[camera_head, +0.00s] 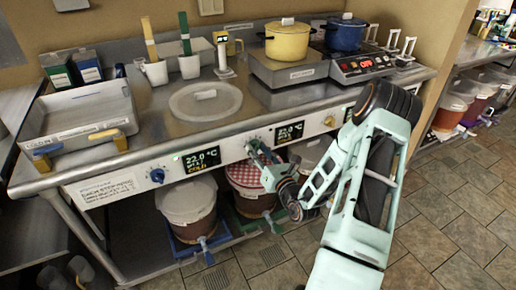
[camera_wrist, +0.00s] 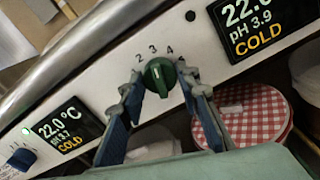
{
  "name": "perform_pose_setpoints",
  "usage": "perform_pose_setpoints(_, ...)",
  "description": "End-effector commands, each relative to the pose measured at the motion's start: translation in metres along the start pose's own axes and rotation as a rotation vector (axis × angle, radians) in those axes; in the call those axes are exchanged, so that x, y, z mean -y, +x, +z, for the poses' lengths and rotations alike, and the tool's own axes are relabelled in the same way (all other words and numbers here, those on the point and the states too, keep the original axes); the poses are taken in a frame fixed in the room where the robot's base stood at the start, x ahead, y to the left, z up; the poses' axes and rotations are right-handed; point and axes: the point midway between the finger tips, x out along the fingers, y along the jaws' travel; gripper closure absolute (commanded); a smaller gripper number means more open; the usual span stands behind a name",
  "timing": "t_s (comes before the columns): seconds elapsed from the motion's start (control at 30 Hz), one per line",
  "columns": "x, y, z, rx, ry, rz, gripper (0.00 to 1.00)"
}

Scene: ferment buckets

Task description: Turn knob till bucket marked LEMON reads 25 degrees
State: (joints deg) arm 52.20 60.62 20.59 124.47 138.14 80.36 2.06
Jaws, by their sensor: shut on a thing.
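My gripper (camera_head: 256,147) is at the front panel of the steel counter. In the wrist view its two fingers (camera_wrist: 161,78) are shut on a green knob (camera_wrist: 159,73), one on each side. The numbers 2, 3 and 4 show above this knob; its pale mark points up. The left display (camera_head: 200,160) reads 22.0 °C, pH 3.7, COLD (camera_wrist: 58,131). The right display (camera_head: 289,132) reads 22.0, pH 3.9, COLD (camera_wrist: 255,28). Below stand a white-lidded bucket (camera_head: 187,200) and a bucket with a red checked cover (camera_head: 247,178). I cannot read LEMON on any bucket.
A blue knob (camera_head: 157,175) and a yellow knob (camera_head: 330,121) sit on the same panel. A tray (camera_head: 85,115), a round lid (camera_head: 205,101), a yellow pot (camera_head: 287,43) and a blue pot (camera_head: 345,35) are on the counter. The tiled floor at right is clear.

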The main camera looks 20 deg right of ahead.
Motion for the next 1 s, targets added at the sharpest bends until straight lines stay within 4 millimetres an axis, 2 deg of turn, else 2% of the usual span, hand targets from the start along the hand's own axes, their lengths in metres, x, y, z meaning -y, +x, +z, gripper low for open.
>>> perform_pose_setpoints(0.43,0.0005,-0.0004,-0.001,-0.002,0.01,-0.001,0.94)
perform_pose_setpoints(0.47,0.0005,-0.0004,-0.001,-0.002,0.009,-0.001,0.68)
perform_pose_setpoints(0.6,0.0004,-0.0004,-0.0008,-0.002,0.009,-0.001,0.52)
perform_pose_setpoints(0.87,0.0001,-0.0003,-0.0004,-0.001,0.009,0.0,0.52)
perform_pose_setpoints(1.0,0.0007,-0.0084,-0.0008,-0.002,0.009,-0.002,0.52)
